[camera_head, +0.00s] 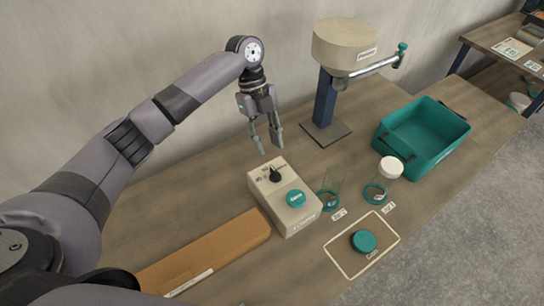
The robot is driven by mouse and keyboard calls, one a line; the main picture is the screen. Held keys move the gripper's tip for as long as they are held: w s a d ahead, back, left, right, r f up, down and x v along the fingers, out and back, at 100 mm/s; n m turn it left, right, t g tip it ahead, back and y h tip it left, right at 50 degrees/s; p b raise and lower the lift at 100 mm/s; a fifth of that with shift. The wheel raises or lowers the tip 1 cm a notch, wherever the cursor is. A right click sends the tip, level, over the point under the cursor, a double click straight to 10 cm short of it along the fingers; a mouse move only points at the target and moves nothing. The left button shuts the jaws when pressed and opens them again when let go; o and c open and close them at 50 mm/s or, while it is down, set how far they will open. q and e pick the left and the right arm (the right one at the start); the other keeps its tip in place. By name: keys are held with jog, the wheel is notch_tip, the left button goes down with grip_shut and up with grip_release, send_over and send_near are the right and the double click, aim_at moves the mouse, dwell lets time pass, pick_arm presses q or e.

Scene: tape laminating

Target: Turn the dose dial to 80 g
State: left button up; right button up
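A beige box-shaped unit (284,199) stands on the workbench in the middle of the view. On its sloped top is a small black dose dial (275,174) with printed marks around it, too small to read. A teal round button (296,198) is on the same top, nearer the front. My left gripper (268,144) hangs above and behind the dial, fingers pointing down. Its two fingers are apart with nothing between them, and they do not appear to touch the dial. My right gripper is not in view.
A hopper (345,45) on a blue post, with a crank handle (372,70), stands behind. Two glass jars (332,187) (375,191) stand right of the unit. A teal lid (363,241) lies in a marked rectangle. A teal crate (424,137) is at right, a cardboard strip (210,254) at front left.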

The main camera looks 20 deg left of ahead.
pick_arm(q)
jog(key=shift+v, duration=1.8)
jog(key=shift+s+f, duration=0.1)
